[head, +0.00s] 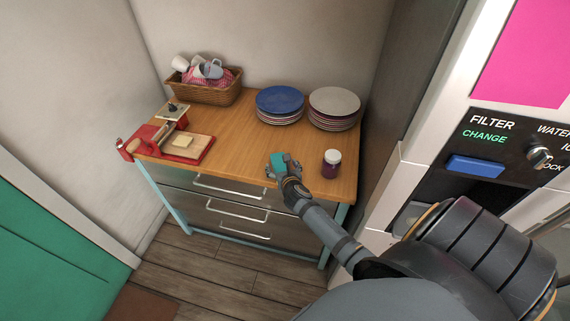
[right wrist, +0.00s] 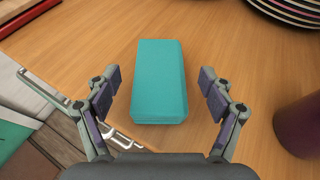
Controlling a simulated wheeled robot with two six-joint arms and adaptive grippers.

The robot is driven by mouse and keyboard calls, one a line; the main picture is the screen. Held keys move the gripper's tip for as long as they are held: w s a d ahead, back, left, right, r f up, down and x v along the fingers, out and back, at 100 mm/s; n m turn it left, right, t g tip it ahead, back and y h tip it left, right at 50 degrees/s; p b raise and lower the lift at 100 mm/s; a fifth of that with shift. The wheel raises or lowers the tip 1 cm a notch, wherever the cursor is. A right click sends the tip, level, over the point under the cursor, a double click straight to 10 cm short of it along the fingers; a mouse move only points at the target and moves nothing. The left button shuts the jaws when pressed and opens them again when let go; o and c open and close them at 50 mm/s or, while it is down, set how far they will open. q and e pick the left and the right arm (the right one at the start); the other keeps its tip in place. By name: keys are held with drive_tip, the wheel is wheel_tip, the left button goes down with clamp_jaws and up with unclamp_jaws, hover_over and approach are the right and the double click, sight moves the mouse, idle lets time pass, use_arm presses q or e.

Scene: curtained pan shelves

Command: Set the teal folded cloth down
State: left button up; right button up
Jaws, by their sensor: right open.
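The teal folded cloth (right wrist: 160,80) lies flat on the wooden counter top (right wrist: 70,45), near its front edge. In the head view the cloth (head: 278,160) is partly hidden by my right gripper (head: 282,170). In the right wrist view my right gripper (right wrist: 160,97) is open, with one finger on each side of the cloth's near end. A gap shows between each finger and the cloth, so the fingers look apart from it. My left gripper is in neither view.
A dark jar with a white lid (head: 332,163) stands just right of my gripper. Blue-topped plates (head: 280,103) and grey-topped plates (head: 334,107) are stacked behind. A basket of cups (head: 206,90) and a red-edged board (head: 186,147) are at left. The counter's middle is clear.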

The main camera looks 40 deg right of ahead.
drive_tip(key=v, duration=0.9)
drive_tip(key=shift+s, duration=0.15)
clamp_jaws()
idle(0.4)
idle(1.0)
